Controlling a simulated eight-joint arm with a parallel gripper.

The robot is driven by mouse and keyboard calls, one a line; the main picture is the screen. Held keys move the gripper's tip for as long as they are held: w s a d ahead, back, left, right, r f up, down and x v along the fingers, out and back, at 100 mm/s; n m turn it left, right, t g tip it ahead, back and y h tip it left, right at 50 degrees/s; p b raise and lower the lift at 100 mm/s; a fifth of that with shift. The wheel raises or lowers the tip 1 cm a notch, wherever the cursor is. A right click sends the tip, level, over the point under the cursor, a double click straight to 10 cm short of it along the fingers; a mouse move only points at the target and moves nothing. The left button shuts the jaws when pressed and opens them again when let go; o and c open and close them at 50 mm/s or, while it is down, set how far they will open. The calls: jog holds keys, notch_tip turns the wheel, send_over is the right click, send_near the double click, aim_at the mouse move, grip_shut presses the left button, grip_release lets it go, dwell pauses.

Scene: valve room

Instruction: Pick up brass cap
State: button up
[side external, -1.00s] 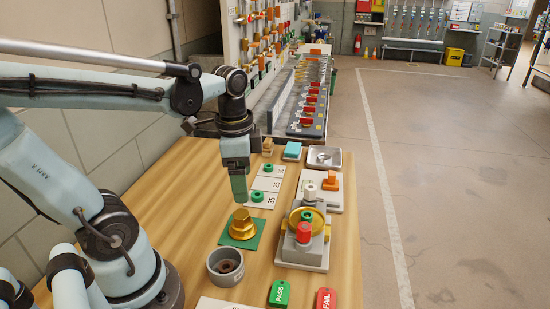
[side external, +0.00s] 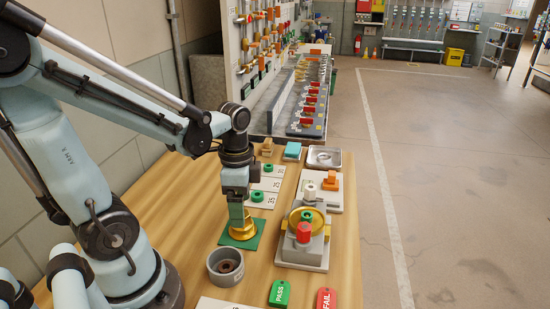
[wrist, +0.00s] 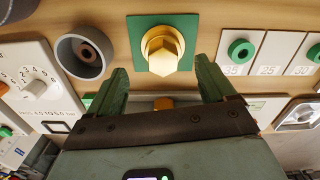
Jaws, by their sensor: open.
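The brass cap (side external: 243,228) stands on a green square mat (side external: 226,240) on the wooden table. In the side view its upper part is partly hidden by my gripper (side external: 237,218), which points down over it. In the wrist view the brass cap (wrist: 161,50) shows its hexagonal top and round flange on the green mat (wrist: 137,31). My gripper (wrist: 162,75) is open there, its two green fingers on either side and a little short of the cap. Nothing is between the fingers. Whether a finger touches the cap cannot be told.
A grey round cup (side external: 225,267) stands in front of the mat. A valve fixture with a red knob (side external: 304,232) stands to the right. Numbered white tiles with green rings (side external: 258,197) lie behind. PASS (side external: 280,293) and FAIL (side external: 326,298) tags lie at the front.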

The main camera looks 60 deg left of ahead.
jog(key=shift+a+f, duration=0.15)
jog(key=shift+f, duration=0.6)
jog(key=shift+a+f, duration=0.1)
jog(key=shift+f, duration=1.65)
jog(key=c, duration=1.3)
jog(key=shift+r, duration=0.15)
